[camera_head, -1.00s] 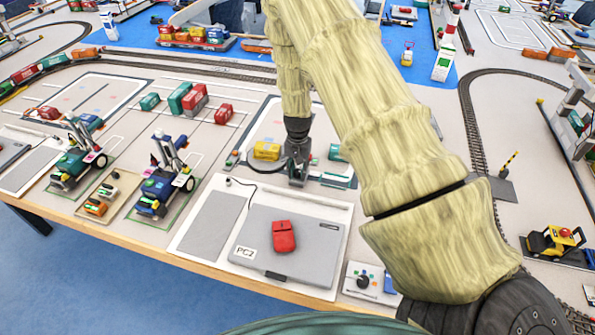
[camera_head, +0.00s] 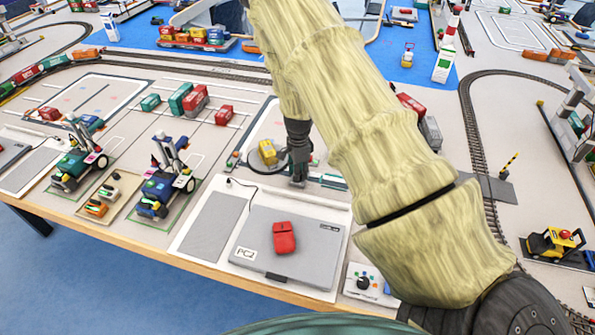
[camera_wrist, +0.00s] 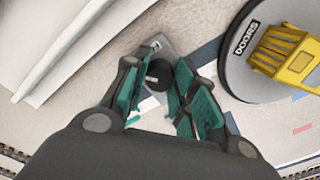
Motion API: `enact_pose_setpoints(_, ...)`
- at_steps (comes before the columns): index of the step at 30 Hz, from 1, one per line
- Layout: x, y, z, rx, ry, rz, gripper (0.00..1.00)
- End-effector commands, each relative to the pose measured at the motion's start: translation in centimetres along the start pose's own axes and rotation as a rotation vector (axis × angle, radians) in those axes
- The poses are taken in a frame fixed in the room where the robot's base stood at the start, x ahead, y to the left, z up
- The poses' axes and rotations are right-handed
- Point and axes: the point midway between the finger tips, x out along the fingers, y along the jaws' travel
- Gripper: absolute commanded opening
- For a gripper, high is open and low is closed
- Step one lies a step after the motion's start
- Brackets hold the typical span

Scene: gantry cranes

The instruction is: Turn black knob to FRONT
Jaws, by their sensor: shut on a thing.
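The black knob (camera_wrist: 159,75) sits on a small grey plate (camera_wrist: 160,46), seen in the wrist view. My gripper (camera_wrist: 160,88) has its teal fingers on either side of the knob, shut on it. In the head view my gripper (camera_head: 299,172) points down at the back edge of the white board, and hides the knob. To its left, a yellow container (camera_head: 267,152) stands turned at an angle. In the wrist view the yellow container (camera_wrist: 287,58) is on a grey round turntable (camera_wrist: 243,82). A "DOORS" label (camera_wrist: 246,37) is on the turntable's rim area.
A teal bar (camera_head: 333,182) lies right of my gripper.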

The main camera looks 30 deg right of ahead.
Motion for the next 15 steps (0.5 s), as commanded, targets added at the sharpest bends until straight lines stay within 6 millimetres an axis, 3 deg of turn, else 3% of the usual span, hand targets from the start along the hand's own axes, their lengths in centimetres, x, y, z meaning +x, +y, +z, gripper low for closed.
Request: enact_pose_setpoints(15,0.13,0.26,-0.31,0.458,0.005,0.003,0.03)
